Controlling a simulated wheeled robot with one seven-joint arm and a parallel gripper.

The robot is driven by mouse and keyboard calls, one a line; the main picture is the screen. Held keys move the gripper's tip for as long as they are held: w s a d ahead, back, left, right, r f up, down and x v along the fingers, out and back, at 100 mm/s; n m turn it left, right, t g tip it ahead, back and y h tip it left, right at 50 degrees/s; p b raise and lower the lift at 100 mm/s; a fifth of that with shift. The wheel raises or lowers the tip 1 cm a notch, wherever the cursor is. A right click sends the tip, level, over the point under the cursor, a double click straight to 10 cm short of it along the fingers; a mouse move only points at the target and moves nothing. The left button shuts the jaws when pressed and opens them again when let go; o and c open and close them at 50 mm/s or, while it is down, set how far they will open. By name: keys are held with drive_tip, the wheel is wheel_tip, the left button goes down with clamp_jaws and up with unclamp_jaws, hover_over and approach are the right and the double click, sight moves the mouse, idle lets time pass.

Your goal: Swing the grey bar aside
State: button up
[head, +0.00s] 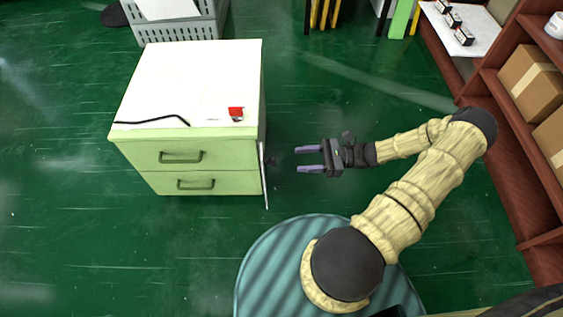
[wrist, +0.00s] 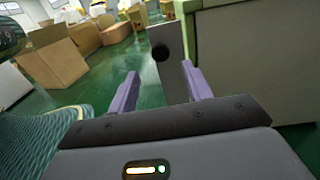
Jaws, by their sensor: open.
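The grey bar (head: 265,185) is a thin upright strip at the right front edge of the pale green cabinet (head: 210,180). A dark round knob (head: 271,160) sticks out from it towards my gripper. In the wrist view the bar (wrist: 170,80) stands upright ahead, with the dark knob (wrist: 160,52) near its upper part. My gripper (head: 298,159) is open and empty, to the right of the bar and pointing left at it. A small gap separates the fingertips from the knob. In the wrist view the knob and bar appear between the two purple fingers (wrist: 160,88).
The cabinet's white top carries a red item (head: 236,113) and a black crooked rod (head: 152,120). Two drawers have handles (head: 180,157). Shelves with cardboard boxes (head: 525,75) stand at the right. Green floor (head: 330,95) is clear behind my gripper.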

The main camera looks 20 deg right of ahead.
drive_tip(key=b+x, duration=0.2)
drive_tip(key=x, duration=0.5)
drive_tip(key=shift+a, duration=0.2)
drive_tip(key=shift+w, duration=0.1)
clamp_jaws()
